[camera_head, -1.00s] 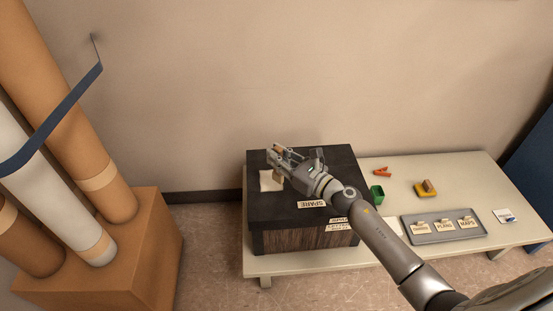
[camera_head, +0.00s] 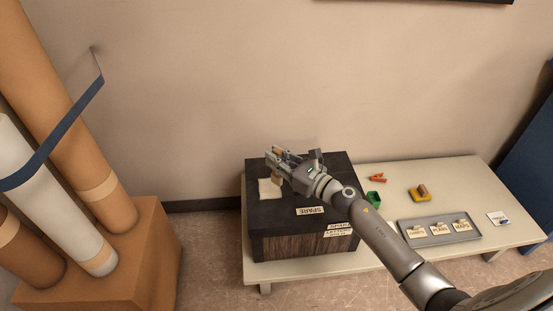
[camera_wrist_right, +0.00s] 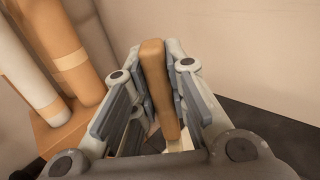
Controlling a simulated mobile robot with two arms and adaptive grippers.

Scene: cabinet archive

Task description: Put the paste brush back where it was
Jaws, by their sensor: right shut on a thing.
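The paste brush (camera_wrist_right: 153,82) shows in the right wrist view as a thick brown handle. My right gripper (camera_wrist_right: 150,90) is shut on it, with one finger on each side. In the head view my right gripper (camera_head: 278,160) is over the far left part of a dark box's lid (camera_head: 305,180). A small pale sheet or pad (camera_head: 269,188) lies on the lid just below the gripper in the picture. The brush's lower end is mostly hidden, and I cannot tell whether it touches the lid. My left gripper is out of view.
Tall rolls (camera_head: 85,170) stand left.

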